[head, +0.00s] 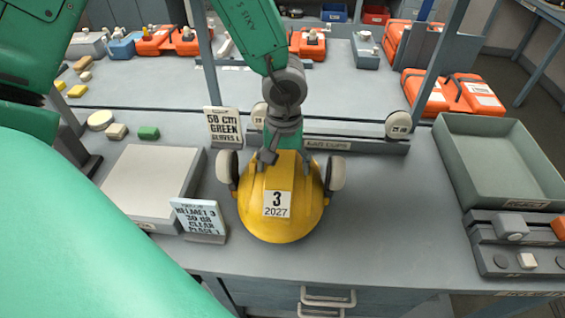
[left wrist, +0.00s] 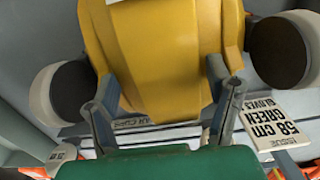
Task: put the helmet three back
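The yellow helmet (head: 280,215) bears a white label "3 2027" and has a grey-white ear cup on each side. It is over the front middle of the bench; I cannot tell if it touches the top. My left gripper (head: 283,158) reaches down to the helmet's far part. In the left wrist view the fingers lie either side of the helmet's yellow shell (left wrist: 165,60); whether they press on it is unclear. A sign reading "HELMET 3 30 dB CLEAR PLACE 1" (head: 199,219) stands left of the helmet. My right gripper is out of view.
A pale flat platform (head: 150,180) lies left, behind the helmet sign. A "58 cm GREEN GLOVES" sign (head: 224,126) and an ear-cup rack (head: 350,145) stand behind. A grey-green tray (head: 505,170) and a control panel (head: 515,245) are right. Bench space right of the helmet is clear.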

